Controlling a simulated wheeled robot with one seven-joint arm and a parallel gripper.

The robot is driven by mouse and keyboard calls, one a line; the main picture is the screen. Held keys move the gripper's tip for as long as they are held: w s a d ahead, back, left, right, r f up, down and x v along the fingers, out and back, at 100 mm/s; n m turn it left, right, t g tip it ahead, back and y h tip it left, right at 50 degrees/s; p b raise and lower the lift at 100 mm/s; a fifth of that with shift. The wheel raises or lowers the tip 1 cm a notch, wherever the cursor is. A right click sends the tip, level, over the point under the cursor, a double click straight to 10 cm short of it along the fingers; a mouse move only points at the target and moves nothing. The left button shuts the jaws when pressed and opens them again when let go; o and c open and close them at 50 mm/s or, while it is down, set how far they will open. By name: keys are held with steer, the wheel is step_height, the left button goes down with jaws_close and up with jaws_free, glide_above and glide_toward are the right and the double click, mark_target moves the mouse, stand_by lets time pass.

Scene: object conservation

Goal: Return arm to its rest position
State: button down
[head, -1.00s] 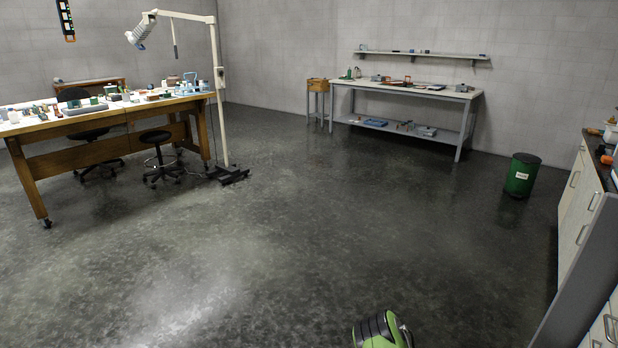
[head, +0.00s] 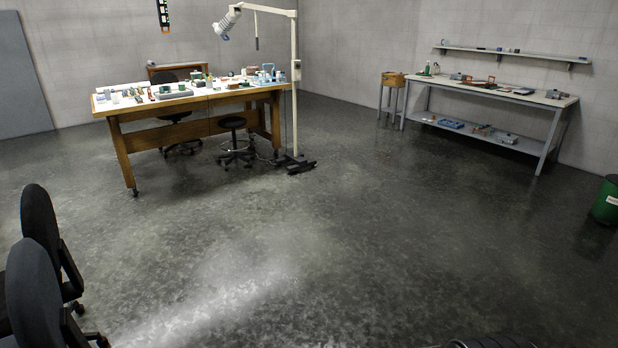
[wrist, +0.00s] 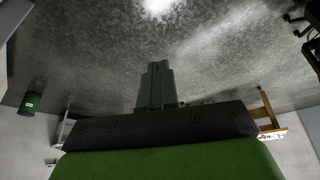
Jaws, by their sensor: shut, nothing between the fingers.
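My gripper (wrist: 157,86) shows in the wrist view with its two dark fingers together and nothing between them. They stand out from a dark bar with a green housing below it. The wrist view looks across the floor with the room upside down. In the head view only a dark ridged part of my own arm shows at the bottom edge, right of centre. The gripper itself is out of that view. No object is near the fingers.
A wooden workbench (head: 190,104) with small items and a lamp stand (head: 296,90) is ahead left. Black chairs (head: 40,265) are close at left. A grey bench (head: 490,98) is at back right, a green bin (head: 606,200) at the right edge. The middle floor is clear.

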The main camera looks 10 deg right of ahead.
steer(key=shift+s+a+r+t, duration=0.5)
steer(key=shift+s+a+r, duration=0.4)
steer(key=shift+s+a, duration=0.25)
